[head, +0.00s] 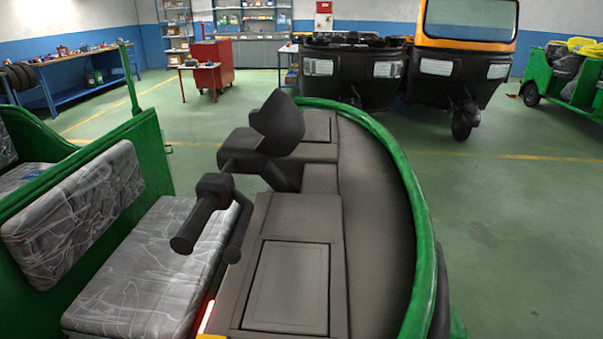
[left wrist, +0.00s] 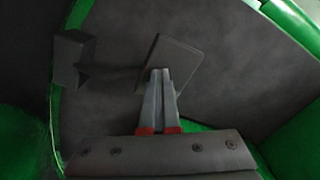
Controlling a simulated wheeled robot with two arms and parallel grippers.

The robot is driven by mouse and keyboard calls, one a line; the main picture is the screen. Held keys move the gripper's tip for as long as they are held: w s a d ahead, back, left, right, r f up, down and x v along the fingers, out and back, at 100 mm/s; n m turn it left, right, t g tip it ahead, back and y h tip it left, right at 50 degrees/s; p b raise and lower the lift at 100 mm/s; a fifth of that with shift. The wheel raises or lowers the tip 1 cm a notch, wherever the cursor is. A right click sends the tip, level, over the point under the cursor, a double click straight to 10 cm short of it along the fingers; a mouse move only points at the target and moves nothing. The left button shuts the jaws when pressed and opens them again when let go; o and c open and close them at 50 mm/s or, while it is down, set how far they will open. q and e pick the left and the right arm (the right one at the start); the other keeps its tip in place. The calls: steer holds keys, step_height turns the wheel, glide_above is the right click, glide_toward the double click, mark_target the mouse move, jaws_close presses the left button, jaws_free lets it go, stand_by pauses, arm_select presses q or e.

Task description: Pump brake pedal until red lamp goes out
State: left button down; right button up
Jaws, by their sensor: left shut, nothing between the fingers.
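In the left wrist view, a flat dark grey plate, seemingly the brake pedal (left wrist: 181,58), stands tilted over the dark floor. My left gripper (left wrist: 161,73) is shut and empty, its fingertips at the plate's lower left edge. I cannot tell whether they touch or press it. In the head view, neither gripper shows and the pedal is hidden. A thin red glowing strip (head: 206,316) shows at the bottom, beside the seat; I cannot tell if it is the red lamp.
The green rickshaw's black handlebar (head: 205,212) stands beside a grey patterned seat (head: 155,270). A green curved rim (head: 412,200) bounds the front. A dark block (left wrist: 72,58) sits left of the pedal. Other rickshaws (head: 465,60) and a red cabinet (head: 212,62) stand beyond open floor.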

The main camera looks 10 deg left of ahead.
arm_select(q)
steer(key=shift+d+f, duration=0.25)
steer(key=shift+f, duration=0.25)
steer(key=shift+r, duration=0.1)
step_height(320, 180, up, 8)
steer(key=p, duration=0.7)
steer(key=shift+a, duration=0.15)
stand_by(0.6)
